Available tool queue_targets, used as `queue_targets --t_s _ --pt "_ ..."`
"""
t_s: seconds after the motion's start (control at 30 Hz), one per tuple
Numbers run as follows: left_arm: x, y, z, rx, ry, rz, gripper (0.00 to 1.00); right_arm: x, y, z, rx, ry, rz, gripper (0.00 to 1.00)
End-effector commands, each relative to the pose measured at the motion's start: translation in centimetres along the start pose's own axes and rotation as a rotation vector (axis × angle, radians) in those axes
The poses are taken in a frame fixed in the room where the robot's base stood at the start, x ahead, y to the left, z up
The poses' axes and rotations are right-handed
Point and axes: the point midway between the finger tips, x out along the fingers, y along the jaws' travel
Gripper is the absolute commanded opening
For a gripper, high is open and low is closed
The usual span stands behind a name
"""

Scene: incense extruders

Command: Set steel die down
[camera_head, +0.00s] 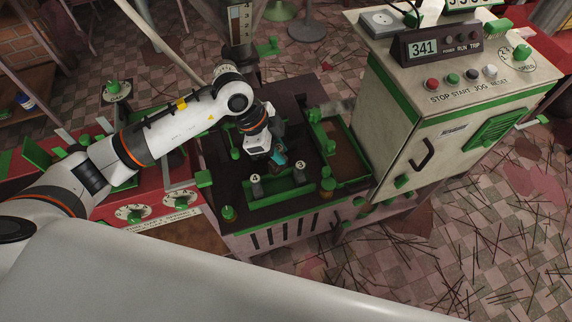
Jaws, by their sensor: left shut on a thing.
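My left gripper (279,161) reaches in from the left and points down over the dark top of the green-edged machine. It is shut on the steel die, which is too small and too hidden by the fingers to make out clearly. Just in front of the gripper, two grey cylinders marked 4 (256,187) and 3 (300,174) stand upright in a green-rimmed tray (280,201). I cannot tell whether the held die touches anything below. My right gripper is not in view.
A cream control cabinet (408,125) with a 341 display (424,48) stands close on the right. A green-rimmed bin (347,150) lies between it and the gripper. A red bench with dials (135,213) is at left. Thin sticks litter the tiled floor (460,230).

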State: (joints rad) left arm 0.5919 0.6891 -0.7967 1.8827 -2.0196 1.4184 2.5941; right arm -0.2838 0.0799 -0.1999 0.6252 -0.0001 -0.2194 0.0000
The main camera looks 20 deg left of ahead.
Motion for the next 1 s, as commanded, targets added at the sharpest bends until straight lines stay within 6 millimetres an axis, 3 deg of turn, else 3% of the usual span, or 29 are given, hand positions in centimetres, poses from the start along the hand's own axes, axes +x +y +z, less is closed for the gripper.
queue_targets --t_s 0.1,0.17,0.4,0.47,0.57,0.8,1.0 --pt "0.7 -0.1 -0.3 -0.013 0.001 0.002 0.0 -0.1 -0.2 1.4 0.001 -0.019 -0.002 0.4" --pt "1.6 -0.1 -0.7 -0.017 0.001 0.002 0.0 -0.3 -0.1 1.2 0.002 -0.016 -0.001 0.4" --pt "5.2 -0.1 -2.3 -0.015 0.0 0.004 0.0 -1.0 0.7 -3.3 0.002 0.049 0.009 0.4" --pt "5.5 0.0 -2.5 -0.014 0.0 0.004 0.0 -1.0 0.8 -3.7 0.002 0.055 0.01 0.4" --pt "6.2 0.0 -2.7 -0.012 0.0 0.004 0.0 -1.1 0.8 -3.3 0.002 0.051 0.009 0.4" --pt "8.9 -0.1 -4.0 -0.013 0.001 0.003 0.0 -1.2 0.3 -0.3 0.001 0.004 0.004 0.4" --pt "9.1 0.0 -4.0 -0.011 0.0 0.005 0.0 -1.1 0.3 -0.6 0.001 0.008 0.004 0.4"
